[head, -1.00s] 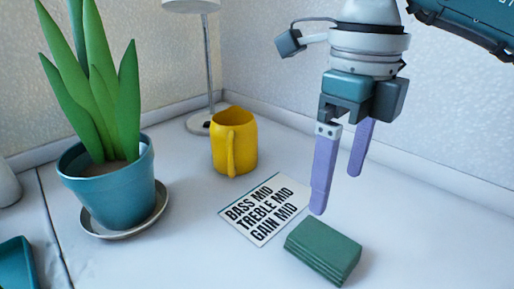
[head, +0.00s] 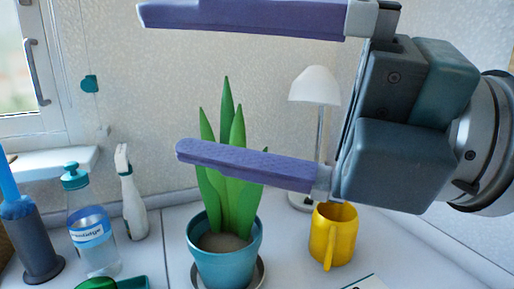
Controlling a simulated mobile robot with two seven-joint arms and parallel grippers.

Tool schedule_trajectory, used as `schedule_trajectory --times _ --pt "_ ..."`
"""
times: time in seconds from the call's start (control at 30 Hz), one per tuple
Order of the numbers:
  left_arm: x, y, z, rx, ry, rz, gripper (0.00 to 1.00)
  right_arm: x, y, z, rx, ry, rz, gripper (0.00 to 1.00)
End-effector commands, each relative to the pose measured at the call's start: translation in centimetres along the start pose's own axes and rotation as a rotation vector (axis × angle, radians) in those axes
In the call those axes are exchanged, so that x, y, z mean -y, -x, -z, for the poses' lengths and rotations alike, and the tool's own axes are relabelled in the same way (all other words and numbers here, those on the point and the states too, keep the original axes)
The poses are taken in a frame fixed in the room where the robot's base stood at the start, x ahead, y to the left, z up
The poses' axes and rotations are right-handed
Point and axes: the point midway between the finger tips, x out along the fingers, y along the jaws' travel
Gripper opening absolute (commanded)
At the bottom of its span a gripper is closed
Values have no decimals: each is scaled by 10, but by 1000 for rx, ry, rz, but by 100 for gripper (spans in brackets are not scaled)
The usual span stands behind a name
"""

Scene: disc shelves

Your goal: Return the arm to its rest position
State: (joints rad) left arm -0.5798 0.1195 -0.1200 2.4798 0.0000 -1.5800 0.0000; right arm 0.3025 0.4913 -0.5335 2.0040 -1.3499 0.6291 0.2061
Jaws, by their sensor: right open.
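My right gripper (head: 160,82) is large and close to the camera, reaching in from the right side of the head view. Its two purple fingers point left and stand wide apart, with nothing between them but the wall and the plant's leaf tips behind. It is raised above the table and hides part of the lamp and the wall. My left gripper is not in view.
On the white table stand a potted plant (head: 224,262), a yellow mug (head: 333,236), a white lamp (head: 314,87), a water bottle (head: 94,240), a spray bottle (head: 131,195) and a dark holder (head: 37,245). A window (head: 14,70) is at the left. A card's edge (head: 366,283) shows at the bottom.

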Motion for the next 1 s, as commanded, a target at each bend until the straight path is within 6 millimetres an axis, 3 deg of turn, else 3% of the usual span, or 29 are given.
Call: schedule_trajectory --times 0.03,0.13,0.23,0.33,0.37,0.47,0.6,0.73,0.8,0.83,1.0 --pt "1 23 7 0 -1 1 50 -41 2 -27 148 -104 -107 100" --pt "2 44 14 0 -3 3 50 -76 32 -83 482 -338 -270 100" --pt "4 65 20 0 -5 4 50 -73 82 -127 825 -604 -346 100" --pt "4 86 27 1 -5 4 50 -40 138 -140 1158 -894 -332 100" --pt "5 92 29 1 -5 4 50 -28 154 -136 1254 -985 -311 100" --pt "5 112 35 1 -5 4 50 14 199 -99 1536 -1284 -181 100" --pt "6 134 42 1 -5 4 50 46 235 -12 1807 -1652 98 100" --pt "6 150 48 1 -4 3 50 42 248 70 1930 -1920 390 100" --pt "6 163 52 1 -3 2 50 25 250 103 1958 -2026 535 100" --pt "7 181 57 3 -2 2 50 8 248 91 1952 -2013 517 100" --pt "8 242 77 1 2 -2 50 -51 242 68 1952 -2005 512 100"
